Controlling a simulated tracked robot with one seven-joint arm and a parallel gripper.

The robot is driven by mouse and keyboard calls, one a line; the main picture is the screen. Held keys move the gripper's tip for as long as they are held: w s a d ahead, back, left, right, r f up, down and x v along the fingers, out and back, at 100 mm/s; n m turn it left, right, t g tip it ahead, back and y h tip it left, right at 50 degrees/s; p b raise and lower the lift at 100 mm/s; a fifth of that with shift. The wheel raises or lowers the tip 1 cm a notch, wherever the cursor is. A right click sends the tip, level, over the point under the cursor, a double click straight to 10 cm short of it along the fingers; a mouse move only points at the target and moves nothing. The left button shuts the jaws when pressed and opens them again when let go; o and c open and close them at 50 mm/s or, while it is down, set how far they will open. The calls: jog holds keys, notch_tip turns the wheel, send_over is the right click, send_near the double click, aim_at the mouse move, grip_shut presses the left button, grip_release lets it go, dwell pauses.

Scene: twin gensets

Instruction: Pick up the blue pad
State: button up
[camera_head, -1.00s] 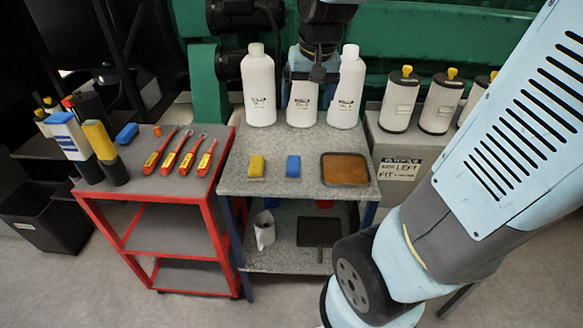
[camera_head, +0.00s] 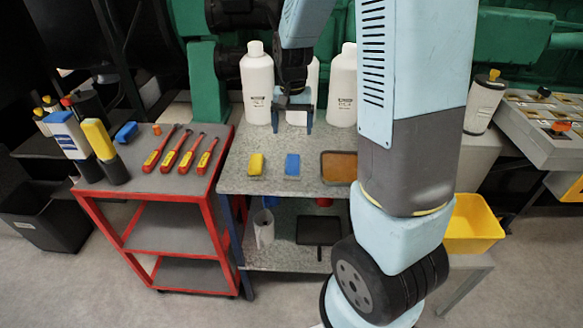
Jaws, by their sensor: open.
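The blue pad (camera_head: 292,165) lies on the grey speckled table top (camera_head: 240,187), between a yellow pad (camera_head: 256,164) on its left and a brown tray on its right. My gripper (camera_head: 292,126) points down above the rear part of the table, in front of the white bottles. It is open and empty, with its two fingers apart. It is behind and above the blue pad, not touching it. Another blue block (camera_head: 126,132) lies on the red cart at the left.
White bottles (camera_head: 257,85) stand at the table's back. The brown tray (camera_head: 339,167) is partly hidden by my arm. The red cart (camera_head: 150,188) holds several red-handled tools (camera_head: 187,158). A yellow bin (camera_head: 472,225) is at the right. The table's front left is clear.

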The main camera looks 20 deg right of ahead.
aim_at(293, 158)
notch_tip(293, 158, down, 12)
jog(key=shift+f, duration=0.2)
dwell(0.5)
jog(key=c, duration=1.2)
jog(key=shift+r, duration=0.1)
jog(key=shift+r, duration=0.55)
jog(key=s+r, duration=0.1)
jog(key=r, duration=0.1)
jog(key=s+r, duration=0.2)
jog(key=r, duration=0.1)
jog(key=s+r, duration=0.1)
jog(key=r, duration=0.1)
jog(key=shift+s+r, duration=0.2)
jog(key=shift+s, duration=0.15)
jog(key=s+r, duration=0.1)
jog(key=s, duration=0.2)
jog(key=s+r, duration=0.2)
jog(key=s, duration=0.1)
jog(key=s+r, duration=0.1)
jog(key=s, duration=0.2)
jog(key=shift+s+r, duration=0.2)
